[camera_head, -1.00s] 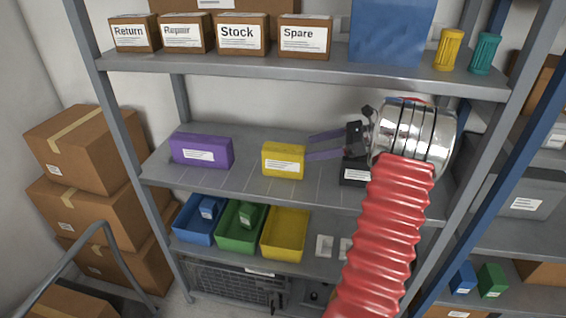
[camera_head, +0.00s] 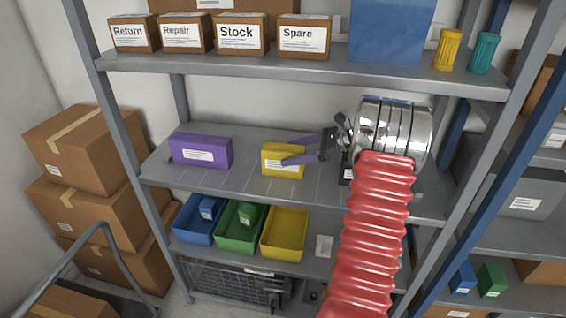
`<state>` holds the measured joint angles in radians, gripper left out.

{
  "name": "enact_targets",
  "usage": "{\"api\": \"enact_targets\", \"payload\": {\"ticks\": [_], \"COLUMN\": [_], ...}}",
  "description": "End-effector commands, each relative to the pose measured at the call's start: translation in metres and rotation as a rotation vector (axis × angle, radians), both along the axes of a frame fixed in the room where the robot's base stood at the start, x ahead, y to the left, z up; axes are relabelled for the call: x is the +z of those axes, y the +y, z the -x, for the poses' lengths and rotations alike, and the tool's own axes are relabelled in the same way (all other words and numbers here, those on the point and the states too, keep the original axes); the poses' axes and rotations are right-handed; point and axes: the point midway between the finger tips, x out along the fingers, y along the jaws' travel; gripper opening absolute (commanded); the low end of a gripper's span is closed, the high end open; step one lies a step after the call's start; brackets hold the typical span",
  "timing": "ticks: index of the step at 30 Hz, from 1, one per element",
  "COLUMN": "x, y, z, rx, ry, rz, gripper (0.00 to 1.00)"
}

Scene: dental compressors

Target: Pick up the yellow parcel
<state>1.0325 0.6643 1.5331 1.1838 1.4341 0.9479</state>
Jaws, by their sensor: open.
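The yellow parcel (camera_head: 271,165), a small box with a white label, sits on the middle shelf, right of the purple parcel (camera_head: 200,151). My gripper (camera_head: 283,153) reaches in from the right with its two purple fingers spread apart. The near finger passes in front of the parcel's upper right face, and the far finger lies behind its top edge. The parcel appears to be between the fingers. I cannot tell whether either finger touches it.
A black box (camera_head: 347,172) stands on the middle shelf (camera_head: 250,187), partly hidden by my arm. The top shelf holds labelled boxes such as Spare (camera_head: 304,37). Blue (camera_head: 199,226), green (camera_head: 240,232) and yellow (camera_head: 285,240) bins stand below. The shelf between the purple and yellow parcels is clear.

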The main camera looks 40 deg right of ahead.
Motion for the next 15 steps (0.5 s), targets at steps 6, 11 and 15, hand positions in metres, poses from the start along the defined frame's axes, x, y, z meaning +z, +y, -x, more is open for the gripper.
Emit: {"api": "enact_targets", "payload": {"ticks": [6, 11, 15], "x": [-0.012, -0.015, -0.015], "y": [0.018, 0.021, 0.021], "z": [-0.021, -0.025, -0.025], "rx": [0.004, 0.001, 0.001], "ry": [-0.001, 0.000, 0.000], "rz": [0.000, 0.000, 0.000], "gripper": [0.67, 0.67, 0.67]}}
